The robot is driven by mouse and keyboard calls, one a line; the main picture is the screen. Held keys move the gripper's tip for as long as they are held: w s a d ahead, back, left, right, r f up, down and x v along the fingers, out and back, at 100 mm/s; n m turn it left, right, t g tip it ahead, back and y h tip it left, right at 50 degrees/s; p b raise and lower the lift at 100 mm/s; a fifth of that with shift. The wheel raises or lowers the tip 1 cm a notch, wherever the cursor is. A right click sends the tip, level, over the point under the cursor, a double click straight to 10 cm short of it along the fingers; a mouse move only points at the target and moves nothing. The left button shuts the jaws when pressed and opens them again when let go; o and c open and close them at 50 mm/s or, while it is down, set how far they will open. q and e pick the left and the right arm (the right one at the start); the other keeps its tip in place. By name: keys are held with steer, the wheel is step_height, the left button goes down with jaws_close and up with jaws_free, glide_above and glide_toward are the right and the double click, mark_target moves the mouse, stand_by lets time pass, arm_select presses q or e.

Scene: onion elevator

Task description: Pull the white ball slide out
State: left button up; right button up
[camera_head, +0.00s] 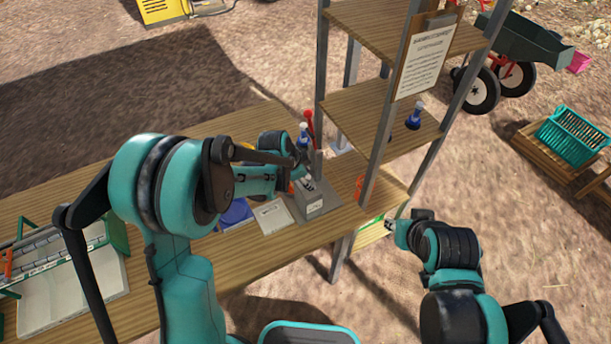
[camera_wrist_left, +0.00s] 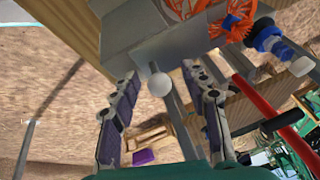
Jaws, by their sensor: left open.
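The white ball (camera_wrist_left: 159,85) of the slide sticks out from the edge of a grey metal housing (camera_wrist_left: 165,45) in the left wrist view. In the head view the grey box (camera_head: 318,206) with a white label stands on the wooden table, by the shelf post. My left gripper (camera_head: 303,166) is at this box. Its two fingers are spread, one on each side of the ball, and no contact with it shows. In the head view my arm and gripper hide the ball. My right gripper (camera_head: 397,230) hangs low beside the table, away from the box; its fingers are too small to read.
Shelf posts and boards (camera_head: 352,97) rise right behind the box. Red and blue-white tools (camera_head: 304,137) stand close to my left gripper. A blue-white bottle (camera_head: 414,115) is on the shelf. Orange netting (camera_wrist_left: 232,22) is near the housing. A white tray (camera_head: 70,290) lies at the left.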

arm_select(q)
jaws_close()
steer(key=shift+s, duration=0.1)
steer(key=shift+s, duration=0.1)
steer(key=shift+s+d+b, duration=0.15)
steer(key=shift+s+d, duration=0.6)
steer(key=shift+s, duration=0.3)
steer(key=shift+s+d+b, duration=0.15)
steer(key=shift+s+d, duration=0.55)
steer(key=shift+s, duration=0.3)
jaws_free()
steer(key=shift+r, duration=0.1)
